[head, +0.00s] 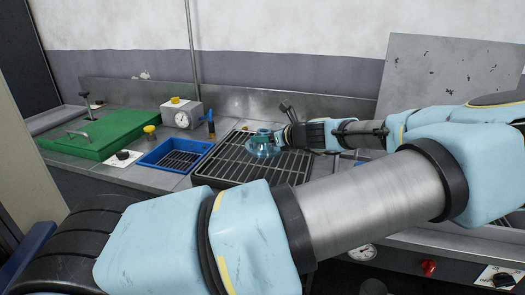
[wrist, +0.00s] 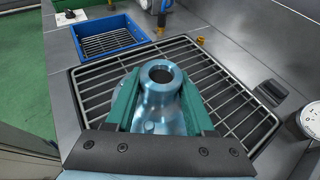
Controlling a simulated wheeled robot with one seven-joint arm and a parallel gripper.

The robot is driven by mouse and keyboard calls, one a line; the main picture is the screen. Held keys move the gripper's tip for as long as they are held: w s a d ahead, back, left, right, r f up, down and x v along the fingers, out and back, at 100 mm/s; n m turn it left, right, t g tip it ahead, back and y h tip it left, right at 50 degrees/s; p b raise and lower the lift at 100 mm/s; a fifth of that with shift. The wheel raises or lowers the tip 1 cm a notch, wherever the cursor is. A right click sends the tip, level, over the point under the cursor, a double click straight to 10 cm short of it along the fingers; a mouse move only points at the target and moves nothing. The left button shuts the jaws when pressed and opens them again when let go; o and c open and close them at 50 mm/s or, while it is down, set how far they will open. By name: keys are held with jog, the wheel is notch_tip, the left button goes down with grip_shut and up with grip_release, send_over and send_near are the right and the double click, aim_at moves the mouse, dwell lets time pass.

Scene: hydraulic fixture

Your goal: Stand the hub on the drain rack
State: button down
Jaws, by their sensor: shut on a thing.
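The hub (wrist: 160,100) is a shiny blue metal piece with a round hole in its top and a wider lower part. My gripper (wrist: 158,104) is shut on it, with a teal finger on each side. In the head view the hub (head: 263,144) is upright over the drain rack (head: 228,165), a dark grid of bars set in the counter. The rack (wrist: 98,100) also spreads around the hub in the wrist view. I cannot tell whether the hub's base touches the bars. My gripper (head: 282,138) reaches in from the right; its fingertips are small there.
A blue tray with a grid (head: 173,155) lies left of the rack. A green lid (head: 90,137), a gauge box (head: 182,116) and a blue-handled valve (head: 211,122) stand beyond. A round gauge (wrist: 311,120) is at the right in the wrist view. Much of the rack is bare.

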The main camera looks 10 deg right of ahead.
aim_at(277, 155)
jog(key=shift+f+p, duration=0.7)
jog(key=shift+f, duration=2.35)
jog(key=shift+f, duration=0.1)
jog(key=shift+c, duration=1.3)
grip_release()
jog(key=shift+s+d, duration=0.15)
jog(key=shift+s, duration=0.1)
jog(key=b+v, duration=0.3)
jog(key=v, duration=0.8)
jog(key=shift+s+r+b, duration=0.2)
jog(key=shift+b, duration=0.2)
jog(key=shift+s+d, duration=0.1)
